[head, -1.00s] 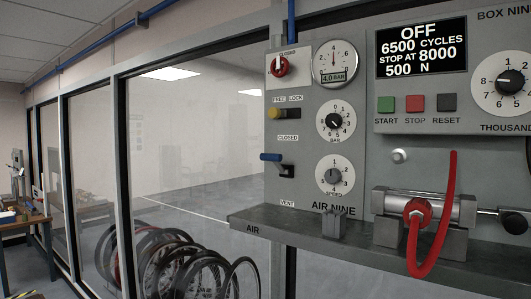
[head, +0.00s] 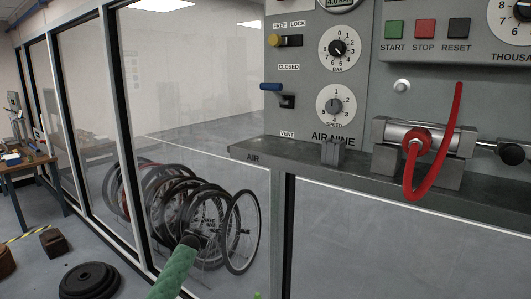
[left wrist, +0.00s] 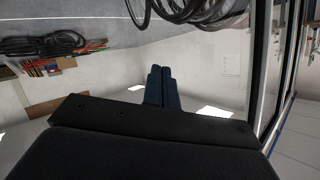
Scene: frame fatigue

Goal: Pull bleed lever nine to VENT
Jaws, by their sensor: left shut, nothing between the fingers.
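Bleed lever nine has a blue handle (head: 271,87) and a dark slot plate on the grey AIR NINE panel (head: 305,75). The handle points left at the upper end of its slot, between the CLOSED label (head: 289,67) above and the VENT label (head: 287,134) below. My left gripper (left wrist: 161,75) shows in the left wrist view, its two dark fingers together with nothing between them. No gripper can be made out touching the lever in the head view. My right gripper is in neither view.
A yellow FREE/LOCK knob (head: 274,40) sits above the lever. A grey shelf (head: 300,155) juts out below, carrying a clamp with a red loop (head: 418,150). A green rod-like shape (head: 174,274), unclear what, rises at the bottom. Bicycle wheels (head: 240,232) stand behind glass.

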